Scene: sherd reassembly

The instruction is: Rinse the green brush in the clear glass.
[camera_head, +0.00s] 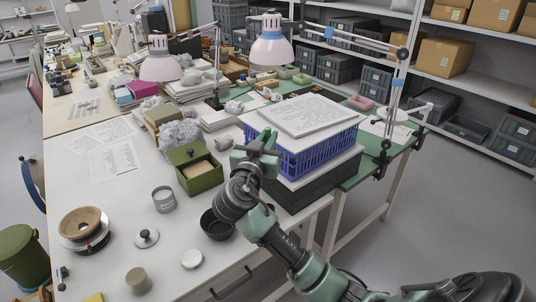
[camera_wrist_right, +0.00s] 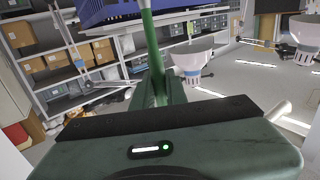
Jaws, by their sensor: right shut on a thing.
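My right gripper (camera_head: 256,150) is over the right part of the white table, beside the blue crate and the green box. It is shut on the green brush; a green stick-like length of the brush (camera_wrist_right: 150,42) rises from between the fingers in the right wrist view. The brush's bristle end cannot be made out. I cannot pick out a clear glass in either view. My left gripper is not in view.
A blue crate (camera_head: 286,158) topped with a white slab stands behind the gripper. An open green box (camera_head: 206,181), a grey tin (camera_head: 163,200), a dark bowl (camera_head: 213,228), a white lid (camera_head: 192,259) and a beige cup (camera_head: 137,279) stand nearby. The table's left middle is fairly clear.

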